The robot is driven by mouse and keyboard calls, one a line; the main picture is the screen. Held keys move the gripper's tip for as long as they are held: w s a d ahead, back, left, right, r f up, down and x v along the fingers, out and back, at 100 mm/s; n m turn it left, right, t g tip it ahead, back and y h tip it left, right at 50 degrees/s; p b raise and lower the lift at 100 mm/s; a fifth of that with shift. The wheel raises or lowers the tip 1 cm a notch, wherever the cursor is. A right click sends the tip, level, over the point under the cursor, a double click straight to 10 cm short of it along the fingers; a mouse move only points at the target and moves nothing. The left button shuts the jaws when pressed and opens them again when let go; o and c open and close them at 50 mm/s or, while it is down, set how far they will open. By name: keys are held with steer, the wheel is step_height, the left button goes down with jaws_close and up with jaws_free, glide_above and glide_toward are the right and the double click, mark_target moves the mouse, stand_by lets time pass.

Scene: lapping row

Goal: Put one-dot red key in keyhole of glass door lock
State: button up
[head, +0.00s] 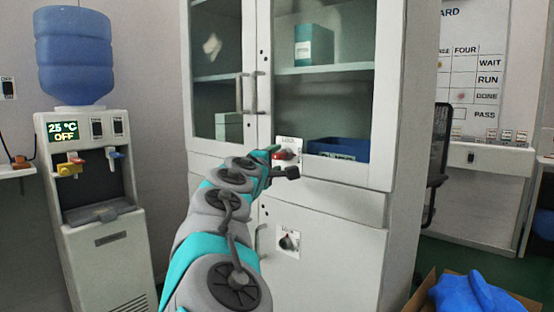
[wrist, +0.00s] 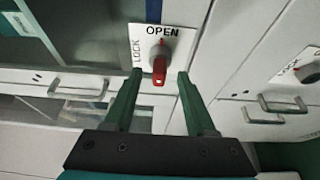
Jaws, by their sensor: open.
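The glass door lock (wrist: 142,42) is a white plate marked LOCK and OPEN with a round grey cylinder. A red key (wrist: 160,70) sticks out of the cylinder, seated in its keyhole, with a small hole near its outer end. I cannot make out its dots. In the head view the lock plate (head: 285,142) is on the glass-door cabinet, with red (head: 286,154) showing at its cylinder. My gripper (wrist: 158,77) is open, its two green fingers on either side of the key, apparently not touching it. In the head view my gripper (head: 284,172) is at the lock, partly hidden by my arm.
A second lock plate (head: 288,242) is on the lower door. Handles (head: 239,92) stand out from the glass doors. A water dispenser (head: 95,180) stands at left. A cardboard box (head: 423,297) with a blue thing is at lower right. A blue bin (head: 340,148) sits behind the glass.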

steer(key=v, duration=0.6)
steer(key=shift+s, duration=0.1)
